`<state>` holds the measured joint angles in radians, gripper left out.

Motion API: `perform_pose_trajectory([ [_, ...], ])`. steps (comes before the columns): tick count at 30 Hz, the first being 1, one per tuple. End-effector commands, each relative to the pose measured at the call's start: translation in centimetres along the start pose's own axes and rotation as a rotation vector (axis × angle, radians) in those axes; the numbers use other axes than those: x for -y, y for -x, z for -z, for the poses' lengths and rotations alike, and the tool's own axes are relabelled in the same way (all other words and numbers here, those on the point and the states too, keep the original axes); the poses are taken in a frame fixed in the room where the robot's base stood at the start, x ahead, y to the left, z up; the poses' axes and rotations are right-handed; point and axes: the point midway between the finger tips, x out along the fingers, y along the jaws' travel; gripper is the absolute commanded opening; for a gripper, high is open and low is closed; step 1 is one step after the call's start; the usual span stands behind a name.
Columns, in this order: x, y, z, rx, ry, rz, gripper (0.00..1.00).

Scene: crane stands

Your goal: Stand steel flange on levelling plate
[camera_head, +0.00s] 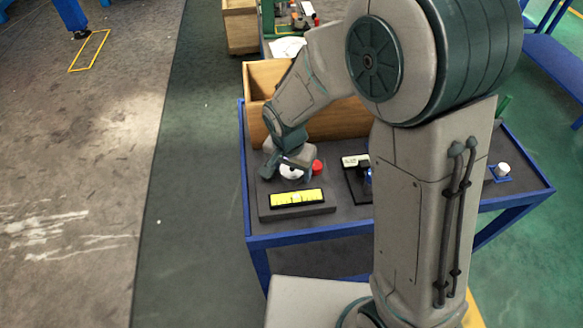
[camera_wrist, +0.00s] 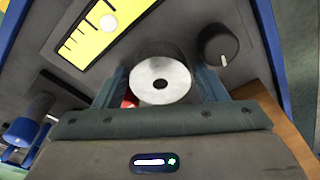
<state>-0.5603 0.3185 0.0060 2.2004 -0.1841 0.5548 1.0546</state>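The steel flange (camera_wrist: 160,80) is a pale round disc with a dark centre hole; it lies between the two fingers of my gripper (camera_wrist: 160,84) in the wrist view. In the head view the flange (camera_head: 291,172) shows as a white round just below my gripper (camera_head: 285,166). The fingers are apart, one on each side of it; whether they press on it is unclear. The levelling plate (camera_head: 318,210), dark with a yellow ruled strip, lies at the table's front; its yellow strip (camera_wrist: 92,32), with a pale round spot, is at upper left in the wrist view.
A wooden crate (camera_head: 258,78) stands behind my gripper. A red object (camera_head: 318,167) is just right of the flange. A dark knob (camera_wrist: 222,45) with a white mark is close beside one finger. A black stand (camera_head: 357,182) is further right, and a white-topped blue item (camera_head: 501,171) at far right.

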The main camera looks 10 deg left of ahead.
Motion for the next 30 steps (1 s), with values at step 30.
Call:
perform_pose_trajectory([
  [30,0.0,11.2,0.1,-0.001,-0.001,0.002,0.77],
])
